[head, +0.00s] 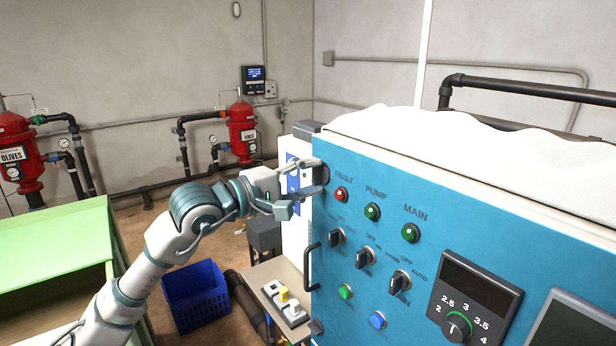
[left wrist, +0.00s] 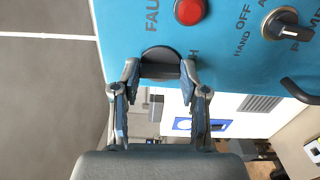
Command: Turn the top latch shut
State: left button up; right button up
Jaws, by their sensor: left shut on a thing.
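The blue control cabinet (head: 420,250) stands at the right in the head view. Its top latch is a black round-based knob (left wrist: 160,56) at the panel's edge beside the red FAULT lamp (head: 341,195). My left gripper (head: 310,178) reaches the upper left edge of the panel. In the left wrist view, its two fingers (left wrist: 160,72) are closed on the latch's black grip, one fingertip on each side. In the head view the fingers partly hide the latch. My right gripper is in neither view.
A black door handle (head: 311,268) and a lower latch (head: 316,327) sit along the same panel edge. Selector switches (head: 365,257) are to the right. A blue crate (head: 197,294) and a green bin (head: 60,240) stand at the left.

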pick_arm(q)
jog(key=shift+f+m, duration=0.25)
jog(key=shift+m, duration=0.15)
jog(key=o, duration=1.1)
jog(key=shift+o, duration=0.2)
jog(key=shift+r, duration=0.1)
jog(key=v, duration=1.2)
jog(key=shift+w, duration=0.2)
